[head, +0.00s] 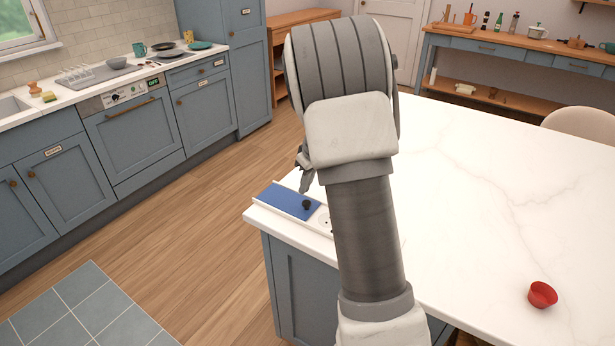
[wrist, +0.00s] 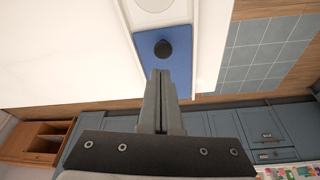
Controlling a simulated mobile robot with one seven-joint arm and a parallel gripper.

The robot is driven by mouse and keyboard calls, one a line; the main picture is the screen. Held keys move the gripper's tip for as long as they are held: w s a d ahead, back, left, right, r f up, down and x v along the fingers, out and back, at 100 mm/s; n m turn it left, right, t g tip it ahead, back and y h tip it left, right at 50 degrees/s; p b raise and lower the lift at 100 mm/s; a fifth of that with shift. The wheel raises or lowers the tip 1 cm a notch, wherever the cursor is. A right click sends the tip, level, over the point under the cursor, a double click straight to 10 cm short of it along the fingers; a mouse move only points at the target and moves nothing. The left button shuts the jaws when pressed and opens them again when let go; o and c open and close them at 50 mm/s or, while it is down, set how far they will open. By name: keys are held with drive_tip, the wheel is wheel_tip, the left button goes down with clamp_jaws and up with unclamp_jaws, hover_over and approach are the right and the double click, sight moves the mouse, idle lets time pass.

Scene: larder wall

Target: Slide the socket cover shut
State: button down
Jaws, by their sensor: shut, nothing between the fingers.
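The socket cover is a blue plate (head: 284,198) with a dark round knob (head: 307,204), lying in a white track (head: 262,205) at the counter's corner. The socket (head: 325,222), a pale round face, shows uncovered just right of the plate, partly hidden behind my arm. In the wrist view the blue cover (wrist: 182,42) and knob (wrist: 162,48) lie just beyond my fingertips, and the socket (wrist: 154,3) is cut by the top edge. My gripper (wrist: 160,73) is shut and empty, its tips close to the knob; I cannot tell whether they touch it.
The white counter (head: 480,190) is mostly clear, with a red cup (head: 542,295) at the right. Blue cabinets (head: 130,140) stand across the wooden floor. A chair back (head: 582,123) stands behind the counter's far edge.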

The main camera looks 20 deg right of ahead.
sight(300, 203)
drive_tip(key=shift+x, duration=1.95)
drive_tip(key=shift+s+d+f+b, duration=0.1)
drive_tip(key=shift+s+d+b, duration=0.1)
drive_tip(key=shift+s+b, duration=0.15)
drive_tip(key=s+d+b, duration=0.3)
drive_tip(key=s, duration=0.1)
drive_tip(key=s+d+b, duration=0.3)
drive_tip(key=s, duration=0.2)
drive_tip(key=s+d+b, duration=0.3)
drive_tip(key=s, duration=0.1)
drive_tip(key=shift+s, duration=0.35)
drive_tip(key=shift+s+d, duration=0.3)
drive_tip(key=shift+s, duration=0.05)
drive_tip(key=shift+s+d, duration=0.1)
